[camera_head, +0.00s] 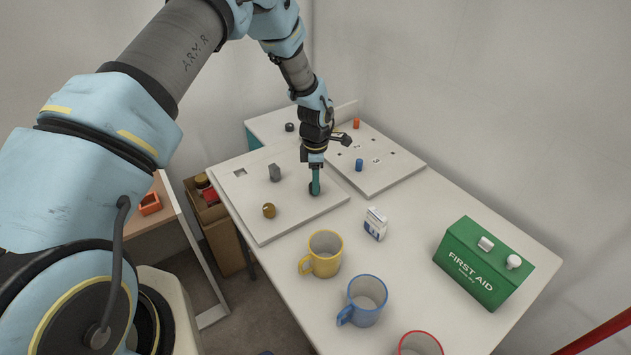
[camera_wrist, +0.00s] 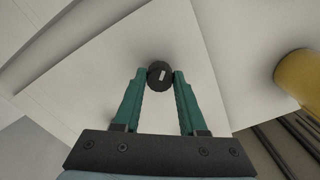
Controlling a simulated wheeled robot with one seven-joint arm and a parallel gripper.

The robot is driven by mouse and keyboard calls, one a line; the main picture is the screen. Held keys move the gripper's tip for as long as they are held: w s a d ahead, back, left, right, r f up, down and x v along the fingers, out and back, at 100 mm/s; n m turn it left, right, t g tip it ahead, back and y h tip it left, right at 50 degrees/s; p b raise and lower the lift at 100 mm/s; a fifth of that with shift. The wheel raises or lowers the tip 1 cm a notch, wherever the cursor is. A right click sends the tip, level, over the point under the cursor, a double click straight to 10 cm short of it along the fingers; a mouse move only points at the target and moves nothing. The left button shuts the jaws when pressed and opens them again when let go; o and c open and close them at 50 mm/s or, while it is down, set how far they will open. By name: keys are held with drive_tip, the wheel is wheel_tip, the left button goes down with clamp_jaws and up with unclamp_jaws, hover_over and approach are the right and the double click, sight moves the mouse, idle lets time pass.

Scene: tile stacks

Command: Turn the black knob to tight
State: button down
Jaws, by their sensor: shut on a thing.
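The black knob (camera_wrist: 160,69) is round, with a short white mark on its top, and stands on a white panel (camera_head: 293,213). In the wrist view my gripper (camera_wrist: 160,80) has its two green fingers on either side of the knob, tips against its edge. In the head view my gripper (camera_head: 314,187) points down at the panel, and its fingers partly cover the dark knob. The white mark runs nearly along the finger direction, slightly tilted. No label reading tight can be made out.
A grey knob (camera_head: 274,173) and a brown knob (camera_head: 269,210) share the panel. A second panel (camera_head: 385,177) has a blue peg (camera_head: 359,165) and orange peg (camera_head: 356,124). Yellow (camera_head: 324,268) and blue mugs (camera_head: 366,312), a small carton (camera_head: 375,224) and a green first-aid box (camera_head: 478,270) stand nearer.

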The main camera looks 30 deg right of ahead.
drive_tip(key=shift+m+b, duration=0.3)
drive_tip(key=shift+b, duration=0.05)
drive_tip(key=m+b, duration=0.2)
drive_tip(key=shift+f+m, duration=0.15)
drive_tip(key=shift+m, duration=0.15)
drive_tip(key=m+b, duration=0.2)
drive_tip(key=shift+m, duration=0.4)
drive_tip(key=m+b, duration=0.2)
drive_tip(key=m, duration=0.1)
drive_tip(key=shift+m, duration=0.3)
drive_tip(key=m+b, duration=0.1)
drive_tip(key=m, duration=0.2)
drive_tip(key=shift+a+m, duration=0.1)
drive_tip(key=shift+m, duration=0.2)
drive_tip(key=m, duration=0.1)
drive_tip(key=m+b, duration=0.1)
drive_tip(key=m, duration=0.1)
drive_tip(key=shift+r+m, duration=0.2)
drive_tip(key=shift+m, duration=0.1)
drive_tip(key=m, duration=0.3)
drive_tip(key=shift+m+b, duration=0.3)
drive_tip(key=shift+b, duration=0.1)
drive_tip(key=m, duration=0.6)
drive_tip(key=shift+w+r, duration=0.15)
drive_tip(key=shift+m, duration=0.3)
